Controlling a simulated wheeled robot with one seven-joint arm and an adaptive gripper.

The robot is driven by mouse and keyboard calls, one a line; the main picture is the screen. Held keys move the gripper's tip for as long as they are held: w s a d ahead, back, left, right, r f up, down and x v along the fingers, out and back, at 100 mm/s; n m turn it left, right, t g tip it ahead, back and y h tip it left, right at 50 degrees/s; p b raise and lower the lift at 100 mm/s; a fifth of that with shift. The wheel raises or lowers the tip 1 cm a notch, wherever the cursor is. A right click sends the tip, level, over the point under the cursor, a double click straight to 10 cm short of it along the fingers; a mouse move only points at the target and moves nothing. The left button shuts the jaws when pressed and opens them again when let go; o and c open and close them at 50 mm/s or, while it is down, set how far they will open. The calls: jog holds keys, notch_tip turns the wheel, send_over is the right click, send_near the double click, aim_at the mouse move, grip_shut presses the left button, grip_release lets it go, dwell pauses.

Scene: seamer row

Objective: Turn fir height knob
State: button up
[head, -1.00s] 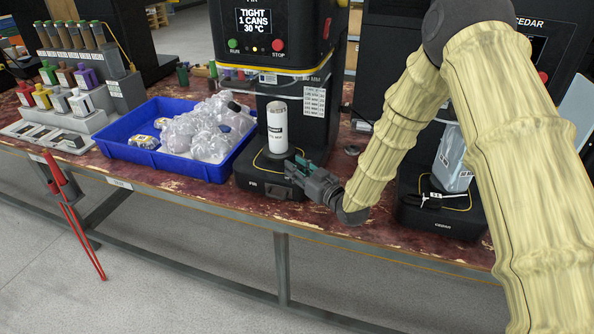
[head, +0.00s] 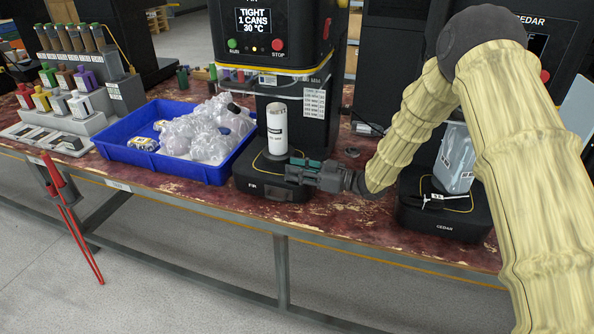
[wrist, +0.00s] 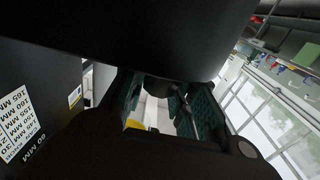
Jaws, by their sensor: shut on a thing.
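The FIR seamer's black base (head: 250,183) stands at the front of the bench, with a white labelled can (head: 277,130) upright on it. My gripper (head: 292,171) reaches in from the right, its fingers lying level at the right side of the base by the can's foot. In the wrist view its teal-padded fingers (wrist: 165,112) close around a small dark round piece, which I take to be the fir height knob (wrist: 158,88). The knob is mostly hidden by the fingers, and the head view does not show it. I cannot read its angle.
A blue tray (head: 190,176) of clear bagged items stands left of the seamer. The CEDAR seamer base (head: 440,222) with a grey-blue container (head: 455,158) is at the right, close to my arm. A millimetre label (wrist: 18,130) is on the column. The FIR display reads TIGHT, 1 CANS, 30 °C.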

dwell(0.4)
jog(key=o, duration=1)
jog(key=shift+o, duration=0.2)
jog(key=shift+r, duration=0.1)
notch_tip(320, 180, up, 10)
jog(key=shift+f, duration=0.1)
jog(key=shift+d, duration=0.1)
